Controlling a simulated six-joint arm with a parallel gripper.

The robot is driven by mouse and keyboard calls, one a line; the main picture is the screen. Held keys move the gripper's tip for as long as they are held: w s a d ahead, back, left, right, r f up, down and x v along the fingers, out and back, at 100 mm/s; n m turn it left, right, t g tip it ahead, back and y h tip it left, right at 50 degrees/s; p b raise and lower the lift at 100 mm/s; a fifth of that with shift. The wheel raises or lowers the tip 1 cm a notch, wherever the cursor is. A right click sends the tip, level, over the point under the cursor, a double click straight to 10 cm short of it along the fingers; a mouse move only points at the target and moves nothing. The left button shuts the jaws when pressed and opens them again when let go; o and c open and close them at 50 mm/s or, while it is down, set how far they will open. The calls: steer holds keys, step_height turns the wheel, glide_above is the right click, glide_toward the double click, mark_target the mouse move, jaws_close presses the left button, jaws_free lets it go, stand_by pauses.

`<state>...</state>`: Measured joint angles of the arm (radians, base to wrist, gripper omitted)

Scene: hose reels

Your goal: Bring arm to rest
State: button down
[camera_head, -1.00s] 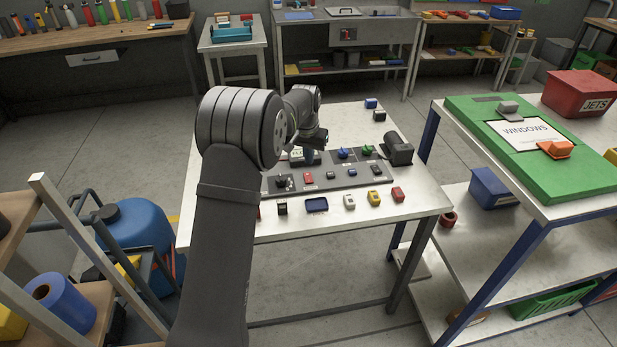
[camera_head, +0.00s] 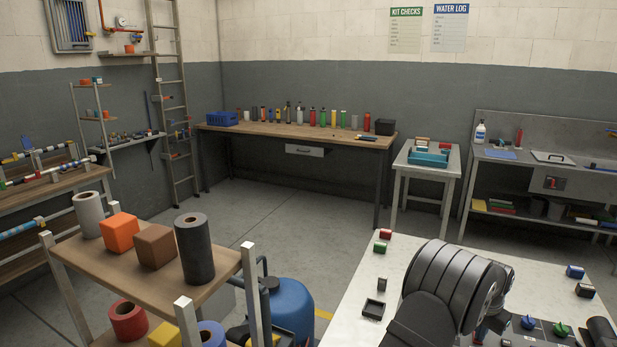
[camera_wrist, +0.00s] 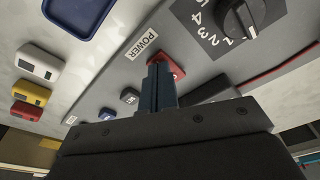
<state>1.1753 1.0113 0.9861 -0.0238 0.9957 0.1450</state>
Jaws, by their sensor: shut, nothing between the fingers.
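My gripper (camera_wrist: 159,72) is shut and empty in the wrist view. Its dark fingers overlap part of a red switch (camera_wrist: 176,69) beside the POWER label (camera_wrist: 141,44) on a grey panel (camera_wrist: 110,72). I cannot tell whether the fingertips touch the switch. A black dial (camera_wrist: 247,17) with numbers around it is at the upper right. In the head view my bent arm covers part of the white table (camera_head: 348,328) at the lower right. The gripper cannot be made out there.
In the wrist view, a blue tray (camera_wrist: 76,12) and white (camera_wrist: 39,63), yellow (camera_wrist: 31,93) and red (camera_wrist: 28,111) blocks lie left of the panel. In the head view, a small black tray (camera_head: 373,309) is left of my arm. A shelf (camera_head: 95,257) and blue tank (camera_head: 291,308) stand further left.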

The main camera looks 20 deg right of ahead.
stand_by(0.3)
steer(key=shift+r, duration=4.1)
steer(key=shift+w+a+r+n+t+h, duration=0.15)
steer(key=shift+w+a+n+t, duration=0.45)
steer(key=shift+a, duration=2.75)
steer(key=shift+w+a+f+n+t+h, duration=0.15)
steer(key=shift+w+a+n, duration=0.85)
steer(key=shift+a, duration=2.4)
steer(key=shift+w+a+r+n+t+h, duration=0.2)
steer(key=shift+w+a+n+t, duration=0.6)
steer(key=shift+a, duration=2.55)
steer(key=shift+s+f+g, duration=0.1)
steer(key=shift+s+g, duration=0.1)
steer(key=shift+g, duration=0.15)
steer(key=shift+d, duration=0.1)
